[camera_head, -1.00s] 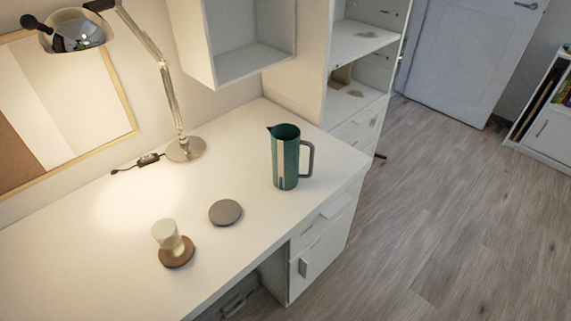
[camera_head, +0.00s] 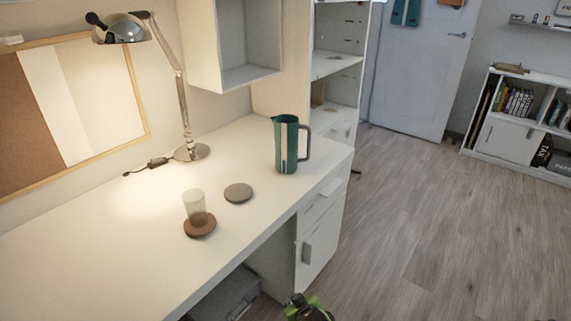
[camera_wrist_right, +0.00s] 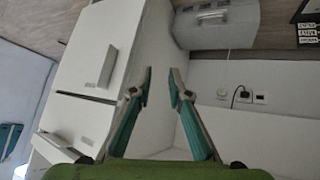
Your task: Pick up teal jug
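The teal jug (camera_head: 287,146) stands upright on the white desk (camera_head: 110,243), near its far right end, with its grey handle facing right. My right gripper (camera_wrist_right: 161,83) shows in the right wrist view with its two teal-padded fingers apart and nothing between them. It points at the desk's underside area, with the white drawer front beside it, and the jug is not in that view. A small green and black part of mine (camera_head: 308,308) shows at the bottom edge of the head view, well below the jug. My left gripper is not in view.
A frosted cup (camera_head: 195,206) stands on a brown coaster (camera_head: 201,229), and a grey coaster (camera_head: 238,193) lies between it and the jug. A desk lamp (camera_head: 184,100) stands at the back. A wall shelf (camera_head: 231,48) hangs above. Open floor (camera_head: 420,240) lies to the right.

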